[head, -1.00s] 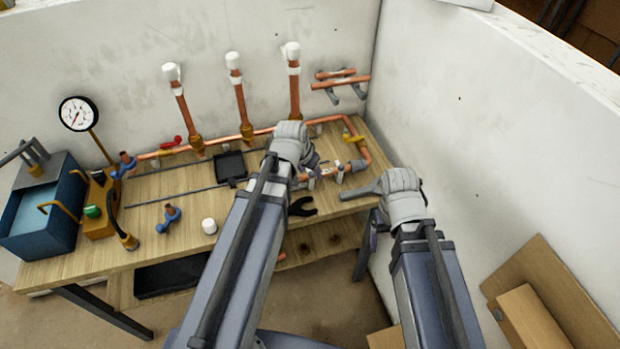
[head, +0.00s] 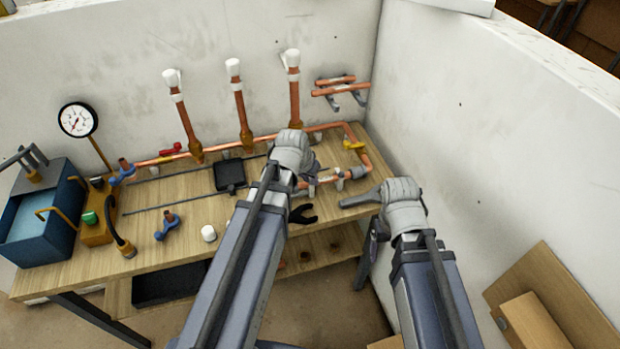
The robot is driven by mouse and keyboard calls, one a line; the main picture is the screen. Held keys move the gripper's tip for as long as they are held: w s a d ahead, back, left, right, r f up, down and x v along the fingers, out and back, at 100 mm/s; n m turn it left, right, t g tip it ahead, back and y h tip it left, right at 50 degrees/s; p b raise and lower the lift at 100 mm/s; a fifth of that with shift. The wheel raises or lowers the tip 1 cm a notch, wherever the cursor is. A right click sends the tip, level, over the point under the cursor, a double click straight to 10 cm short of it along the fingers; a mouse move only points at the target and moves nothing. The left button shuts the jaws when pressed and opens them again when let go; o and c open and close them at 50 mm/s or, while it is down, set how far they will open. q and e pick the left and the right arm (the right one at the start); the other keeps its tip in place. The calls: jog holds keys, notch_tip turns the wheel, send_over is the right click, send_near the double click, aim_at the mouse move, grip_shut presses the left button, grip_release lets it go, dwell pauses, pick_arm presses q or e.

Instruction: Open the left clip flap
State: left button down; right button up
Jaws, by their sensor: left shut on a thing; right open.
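The low copper pipe (head: 327,181) runs along the right part of the bench, with a grey clip (head: 340,182) on it. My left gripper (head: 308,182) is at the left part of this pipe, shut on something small. Its hand hides most of the fingertips, so I cannot see clearly what is held; the left clip and its flap are hidden there or too small to make out. My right gripper (head: 357,222) is open and empty at the bench's right front corner, apart from the pipe, one finger pointing left and the other down.
Black pliers-like handles (head: 302,214) lie in front of the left gripper. A yellow-handled valve (head: 354,145) is on the pipe behind. Three upright copper pipes with white caps (head: 292,56) stand at the wall. The right wall (head: 480,150) is close to my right arm.

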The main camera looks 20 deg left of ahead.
dwell(0.3)
pick_arm(q)
jog(key=shift+w+a+r+g+h+p, duration=0.2)
jog(key=shift+w+r+g+h+p, duration=0.2)
jog(key=shift+g+p, duration=0.3)
jog(key=shift+w+a+r+g+h+p, duration=0.2)
jog(key=shift+w+g+h+p, duration=0.15)
jog(key=shift+g, duration=0.25)
jog(key=shift+w+a+r+n+g+h, duration=0.2)
jog(key=shift+w+a+n+g+h, duration=0.1)
jog(key=shift+g+h, duration=0.45)
jog(key=shift+w+a+r+g+h, duration=0.2)
jog(key=shift+g+h, duration=0.2)
jog(key=shift+g, duration=0.45)
jog(key=c, duration=0.7)
grip_release()
jog(key=shift+r, duration=0.1)
